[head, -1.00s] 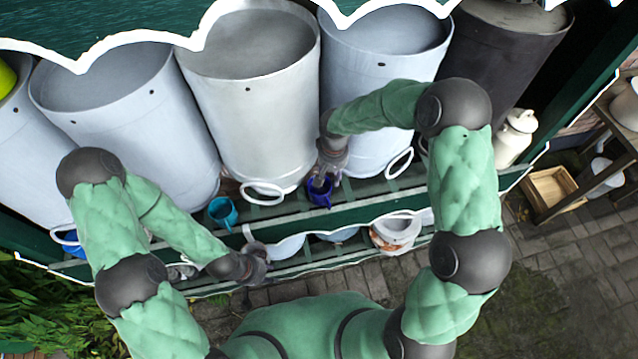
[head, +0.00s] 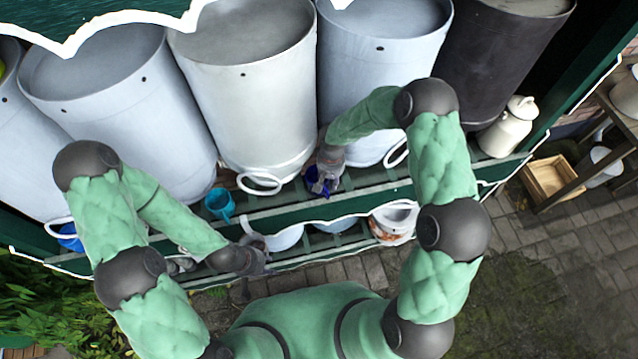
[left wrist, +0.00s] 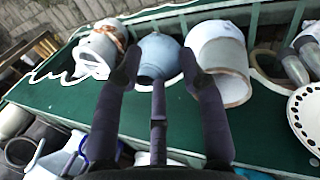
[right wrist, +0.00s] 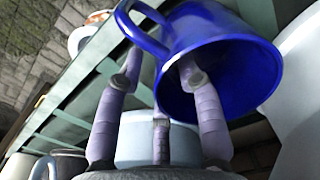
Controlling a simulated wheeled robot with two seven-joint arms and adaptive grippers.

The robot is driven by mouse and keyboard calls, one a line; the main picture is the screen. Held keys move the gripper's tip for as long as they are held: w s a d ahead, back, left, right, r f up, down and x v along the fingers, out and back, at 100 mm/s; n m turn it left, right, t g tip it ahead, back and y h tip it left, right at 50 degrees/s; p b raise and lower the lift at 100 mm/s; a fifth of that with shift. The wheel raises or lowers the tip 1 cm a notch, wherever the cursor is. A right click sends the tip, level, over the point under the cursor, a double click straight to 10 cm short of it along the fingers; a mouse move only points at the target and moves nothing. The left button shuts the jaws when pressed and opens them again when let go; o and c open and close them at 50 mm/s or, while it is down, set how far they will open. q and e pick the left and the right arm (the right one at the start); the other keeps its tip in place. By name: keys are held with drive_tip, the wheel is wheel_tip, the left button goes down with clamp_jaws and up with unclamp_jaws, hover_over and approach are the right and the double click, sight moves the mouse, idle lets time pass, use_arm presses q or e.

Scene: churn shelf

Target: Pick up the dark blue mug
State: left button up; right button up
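The dark blue mug (head: 315,176) stands on the upper shelf ledge in front of the large pale churns in the head view. In the right wrist view the mug (right wrist: 240,62) fills the upper middle, its mouth facing the camera and its handle to the left. My right gripper (head: 326,187) is at the mug. In the right wrist view its fingers (right wrist: 160,68) are spread, one reaching into the mug's mouth and one outside by the handle. My left gripper (head: 262,258) is open and empty by the lower shelf; its spread fingers (left wrist: 158,58) show in the left wrist view.
A teal mug (head: 219,203) stands left of the dark blue mug, and a blue vessel (head: 70,238) is further left. Large churns (head: 250,90) crowd close behind. The lower shelf holds bowls and a patterned pot (head: 393,224). A cream can (head: 508,128) stands at the right end.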

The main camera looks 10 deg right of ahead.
clamp_jaws()
idle(0.4)
